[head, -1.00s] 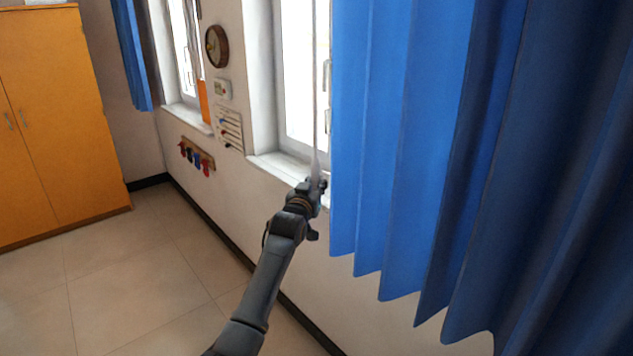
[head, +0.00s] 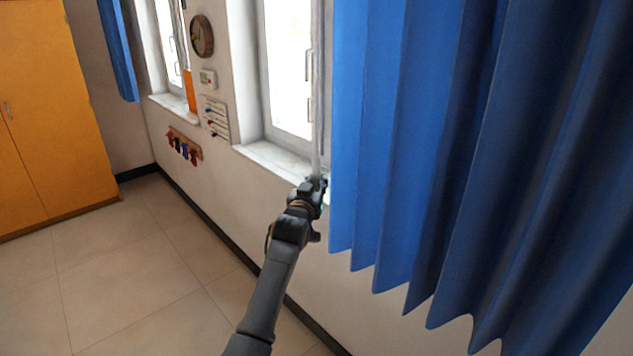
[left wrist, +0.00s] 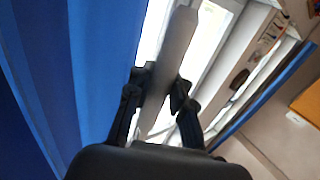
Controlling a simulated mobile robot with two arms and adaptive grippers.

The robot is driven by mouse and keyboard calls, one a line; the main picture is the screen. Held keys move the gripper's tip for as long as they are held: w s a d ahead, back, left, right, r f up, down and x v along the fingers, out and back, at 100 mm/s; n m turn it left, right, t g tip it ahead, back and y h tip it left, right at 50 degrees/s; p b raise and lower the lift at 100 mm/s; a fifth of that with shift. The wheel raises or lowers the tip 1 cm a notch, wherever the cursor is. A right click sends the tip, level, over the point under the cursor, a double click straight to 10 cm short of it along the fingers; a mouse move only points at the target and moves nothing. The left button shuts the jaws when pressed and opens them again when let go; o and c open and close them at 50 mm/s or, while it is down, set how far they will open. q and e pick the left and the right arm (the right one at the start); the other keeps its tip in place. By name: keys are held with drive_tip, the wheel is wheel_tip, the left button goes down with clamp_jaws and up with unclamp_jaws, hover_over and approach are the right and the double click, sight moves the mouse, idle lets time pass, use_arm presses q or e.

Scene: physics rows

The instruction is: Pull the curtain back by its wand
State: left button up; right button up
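The blue curtain (head: 400,140) hangs in folds on the right of the head view. It also fills the left of the left wrist view (left wrist: 105,60). The thin pale wand (head: 317,110) hangs at the curtain's left edge, in front of the window. My left gripper (head: 316,187) is at the wand's lower part, beside the curtain edge. In the left wrist view the wand (left wrist: 174,52) runs between the two fingers (left wrist: 160,92), which are closed around it. My right gripper is in neither view.
The window (head: 287,70) with its white sill (head: 275,158) is left of the curtain. A clock (head: 202,36), a small peg rack (head: 185,145) and an orange cabinet (head: 55,120) are further left. The tiled floor (head: 140,265) is clear.

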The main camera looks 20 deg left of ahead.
use_arm(q)
drive_tip(key=o, duration=0.3)
drive_tip(key=shift+s+d+f, duration=0.1)
drive_tip(key=shift+s+f, duration=0.05)
drive_tip(key=shift+f, duration=0.15)
drive_tip(key=shift+o, duration=0.6)
drive_tip(key=shift+s+d+r, duration=0.1)
drive_tip(key=shift+s+r, duration=0.15)
drive_tip(key=shift+r, duration=0.1)
drive_tip(key=shift+w, duration=0.15)
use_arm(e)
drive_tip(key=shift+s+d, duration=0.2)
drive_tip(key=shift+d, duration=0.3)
use_arm(q)
drive_tip(key=shift+s+d+f, duration=0.1)
drive_tip(key=shift+s+f, duration=0.05)
drive_tip(key=shift+s, duration=0.35)
drive_tip(key=s+d, duration=0.2)
drive_tip(key=s, duration=0.9)
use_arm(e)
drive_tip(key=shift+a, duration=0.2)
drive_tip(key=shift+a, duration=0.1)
